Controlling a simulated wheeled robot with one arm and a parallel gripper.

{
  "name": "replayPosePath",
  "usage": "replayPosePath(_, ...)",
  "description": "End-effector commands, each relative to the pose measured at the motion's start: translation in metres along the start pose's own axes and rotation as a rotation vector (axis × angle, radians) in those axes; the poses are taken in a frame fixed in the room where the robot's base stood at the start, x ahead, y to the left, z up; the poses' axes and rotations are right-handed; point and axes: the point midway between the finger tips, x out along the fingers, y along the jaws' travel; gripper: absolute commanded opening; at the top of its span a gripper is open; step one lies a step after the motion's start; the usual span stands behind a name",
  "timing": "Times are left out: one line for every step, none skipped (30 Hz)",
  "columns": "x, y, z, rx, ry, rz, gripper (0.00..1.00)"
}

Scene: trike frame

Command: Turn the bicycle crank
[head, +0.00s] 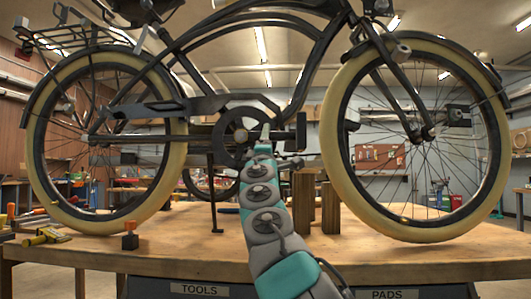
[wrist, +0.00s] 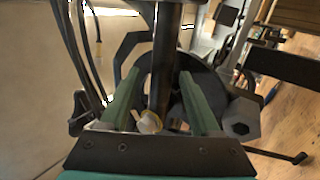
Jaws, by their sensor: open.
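The black bicycle stands on the wooden workbench in the head view. Its crank and round chainring (head: 240,134) are at the middle, with a dark pedal (head: 301,131) to the right. My gripper (head: 264,136) reaches up to the crank area from the front, partly hidden by my arm. In the wrist view, the two green fingers of my gripper (wrist: 160,78) are apart. A dark upright bar (wrist: 168,45) stands between them, with visible gaps at the sides. I cannot tell for sure whether this bar is the crank arm. A pale round end (wrist: 150,122) shows near its base.
The cream-tyred rear wheel (head: 174,150) and front wheel (head: 335,150) stand on either side of my arm. Wooden blocks (head: 304,200) stand upright right of my arm. Tools (head: 45,236) lie at the left of the workbench (head: 180,250). Its front edge is mostly clear.

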Motion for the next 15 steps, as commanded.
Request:
replayPosePath(-0.006, -0.002, 0.001, -0.004, -0.002, 0.002, 0.64)
replayPosePath(-0.009, -0.002, 0.001, -0.005, -0.002, 0.002, 0.64)
replayPosePath(-0.013, -0.004, 0.001, -0.006, -0.002, 0.0, 0.64)
replayPosePath(-0.015, -0.004, 0.001, -0.006, -0.002, 0.0, 0.64)
replayPosePath(-0.018, -0.004, 0.0, -0.006, -0.002, 0.0, 0.64)
replayPosePath(-0.02, 0.0, 0.0, -0.007, -0.001, 0.003, 0.64)
replayPosePath(-0.021, 0.002, 0.0, -0.006, 0.0, 0.005, 0.64)
replayPosePath(-0.022, 0.004, -0.001, -0.005, 0.002, 0.006, 0.64)
replayPosePath(-0.024, 0.003, -0.001, -0.003, 0.003, 0.005, 0.64)
replayPosePath(-0.026, 0.003, -0.002, -0.003, 0.004, 0.005, 0.64)
replayPosePath(-0.028, 0.003, -0.002, -0.003, 0.005, 0.005, 0.64)
replayPosePath(-0.03, 0.003, -0.002, -0.004, 0.005, 0.005, 0.64)
replayPosePath(-0.032, 0.004, -0.002, -0.004, 0.005, 0.006, 0.64)
replayPosePath(-0.033, 0.004, -0.002, -0.004, 0.004, 0.006, 0.64)
replayPosePath(-0.035, 0.003, -0.001, -0.004, 0.003, 0.004, 0.64)
